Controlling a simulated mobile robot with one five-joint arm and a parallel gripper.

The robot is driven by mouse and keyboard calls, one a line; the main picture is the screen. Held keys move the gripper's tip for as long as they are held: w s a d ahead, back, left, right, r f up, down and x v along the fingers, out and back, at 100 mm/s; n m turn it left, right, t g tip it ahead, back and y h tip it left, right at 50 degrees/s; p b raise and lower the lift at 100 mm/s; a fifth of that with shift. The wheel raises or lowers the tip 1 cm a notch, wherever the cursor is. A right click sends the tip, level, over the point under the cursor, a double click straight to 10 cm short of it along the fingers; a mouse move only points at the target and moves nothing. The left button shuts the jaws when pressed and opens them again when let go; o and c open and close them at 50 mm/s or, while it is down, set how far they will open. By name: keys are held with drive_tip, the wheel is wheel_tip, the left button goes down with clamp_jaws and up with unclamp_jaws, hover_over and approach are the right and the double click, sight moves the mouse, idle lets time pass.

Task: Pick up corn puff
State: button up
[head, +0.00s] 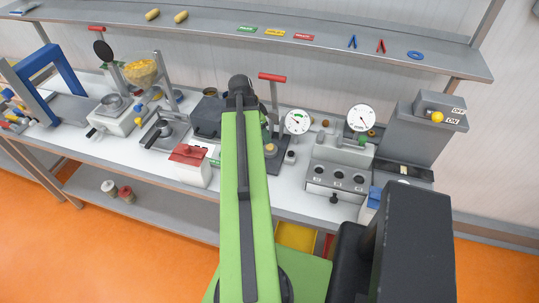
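My green arm reaches up the middle of the picture to a black joint in front of the bench. My gripper is hidden beyond that joint, so its fingers and any hold do not show.
The white bench (290,207) is crowded with machines, including a hopper of yellow grains (141,70), a red-topped box (190,160), two dial gauges (297,121) and a grey switch box (440,108). The grey upper shelf (215,22) overhangs the bench's back.

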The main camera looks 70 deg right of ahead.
sight(270, 146)
drive_tip(key=b+x, duration=0.6)
drive_tip(key=x, duration=0.3)
drive_tip(key=shift+w+d+b, duration=0.1)
drive_tip(key=shift+d+b, duration=0.05)
drive_tip(key=shift+b, duration=0.25)
drive_tip(key=shift+r, duration=0.25)
drive_tip(key=c, duration=1)
